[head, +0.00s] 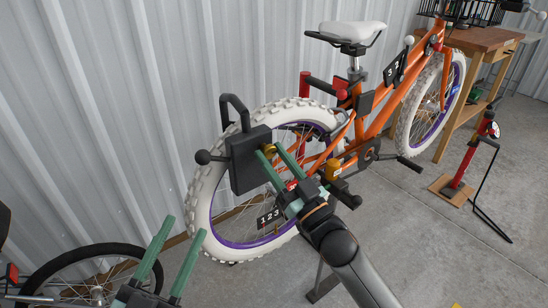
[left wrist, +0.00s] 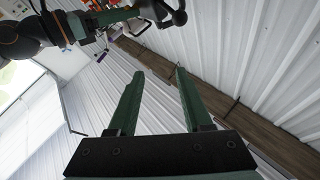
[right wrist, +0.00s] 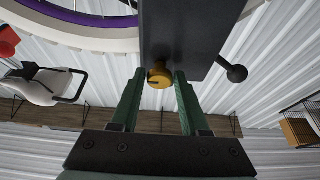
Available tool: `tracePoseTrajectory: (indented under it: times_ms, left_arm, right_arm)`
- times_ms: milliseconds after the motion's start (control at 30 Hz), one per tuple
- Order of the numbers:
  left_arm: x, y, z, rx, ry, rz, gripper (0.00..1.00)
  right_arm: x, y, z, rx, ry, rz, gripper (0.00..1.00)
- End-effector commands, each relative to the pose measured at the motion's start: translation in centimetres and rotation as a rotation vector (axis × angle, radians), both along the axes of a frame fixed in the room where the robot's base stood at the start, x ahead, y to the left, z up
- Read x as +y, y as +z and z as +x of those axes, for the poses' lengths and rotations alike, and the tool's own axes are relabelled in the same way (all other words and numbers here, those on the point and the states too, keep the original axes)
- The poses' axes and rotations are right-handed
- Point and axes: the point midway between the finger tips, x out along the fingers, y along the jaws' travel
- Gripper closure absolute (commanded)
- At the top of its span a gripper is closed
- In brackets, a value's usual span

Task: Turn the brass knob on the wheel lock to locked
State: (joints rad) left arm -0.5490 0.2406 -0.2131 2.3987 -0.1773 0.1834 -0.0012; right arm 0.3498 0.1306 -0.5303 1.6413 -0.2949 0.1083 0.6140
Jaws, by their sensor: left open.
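The wheel lock (head: 241,165) is a dark box with a black shackle, set at the rear wheel of the orange bicycle. Its brass knob (right wrist: 160,75) faces my right gripper; it also shows small in the head view (head: 269,149). My right gripper (head: 270,152) has its green fingers on either side of the knob, with the knob filling the gap at the fingertips. Any markings on the lock face cannot be made out. My left gripper (head: 178,226) is open and empty, low at the left, apart from the lock. Its spread fingers show in the left wrist view (left wrist: 160,75).
The bicycle's white tyre (head: 200,205) stands close behind the lock, near the corrugated wall (head: 110,110). A black wheel (head: 75,275) is at lower left. A red floor pump (head: 468,165) and a wooden bench (head: 485,40) are at right.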

Motion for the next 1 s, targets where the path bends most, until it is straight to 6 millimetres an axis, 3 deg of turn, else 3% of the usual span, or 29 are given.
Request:
tracePoseTrajectory:
  times_ms: [33,367,800,1000]
  left_arm:
    - [0.0,0.0,0.0,0.0,0.0,0.0,0.5]
    - [0.0,0.0,0.0,0.001,0.0,-0.001,0.5]
    - [0.1,-0.2,0.2,0.023,0.002,-0.004,0.5]
    - [0.4,-4.7,1.3,0.213,0.032,0.001,0.5]
  right_arm:
    - [0.0,0.0,0.0,0.0,0.0,0.0,0.62]
    - [0.0,0.0,0.0,0.0,0.0,0.0,0.99]
    - [-0.1,0.0,0.0,-0.019,-0.001,-0.027,1.0]
    - [-0.1,0.1,0.1,-0.077,0.0,-0.111,1.0]
